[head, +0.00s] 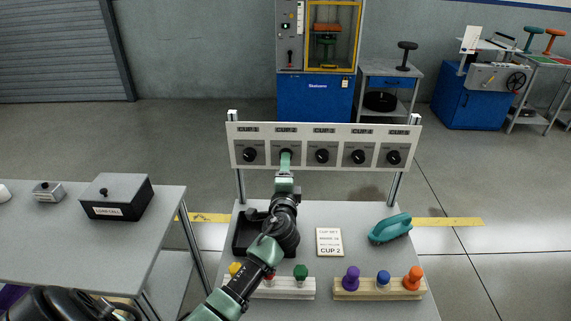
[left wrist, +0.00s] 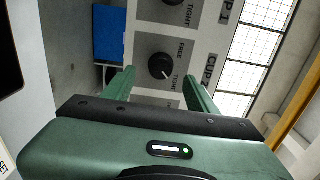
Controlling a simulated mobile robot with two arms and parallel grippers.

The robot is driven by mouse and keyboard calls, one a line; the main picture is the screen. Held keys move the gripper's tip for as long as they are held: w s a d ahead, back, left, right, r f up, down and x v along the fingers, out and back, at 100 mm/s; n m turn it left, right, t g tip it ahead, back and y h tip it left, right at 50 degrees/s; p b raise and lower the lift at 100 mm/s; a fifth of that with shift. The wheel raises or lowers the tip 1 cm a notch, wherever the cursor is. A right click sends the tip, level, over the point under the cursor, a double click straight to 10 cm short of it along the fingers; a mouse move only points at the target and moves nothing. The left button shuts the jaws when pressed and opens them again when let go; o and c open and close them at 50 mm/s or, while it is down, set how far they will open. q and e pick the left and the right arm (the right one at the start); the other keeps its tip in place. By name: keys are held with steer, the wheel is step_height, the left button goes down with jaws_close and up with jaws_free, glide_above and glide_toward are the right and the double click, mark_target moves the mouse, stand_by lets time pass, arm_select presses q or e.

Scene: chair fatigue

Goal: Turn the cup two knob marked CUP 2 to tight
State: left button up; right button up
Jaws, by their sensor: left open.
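The panel (head: 323,143) carries a row of black knobs under CUP labels. In the head view my left gripper (head: 286,158) is in front of the CUP 2 position and hides that knob. In the left wrist view the CUP 2 knob (left wrist: 160,66) shows between and beyond the two fingers of my left gripper (left wrist: 162,82), which is open and apart from the knob's sides. The knob's white mark points toward the lower right, near the word TIGHT; FREE is printed above it. Whether the fingertips reach the knob's depth I cannot tell. My right gripper is not in view.
The CUP 1 knob (head: 249,155) and CUP 3 knob (head: 322,156) flank the gripper closely. Below on the table are a card reading CUP 2 (head: 329,242), a teal tool (head: 390,228), a black tray (head: 243,240) and a wooden rack (head: 345,293) with coloured knobs.

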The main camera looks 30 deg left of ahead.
arm_select(q)
steer(key=shift+v, duration=1.7)
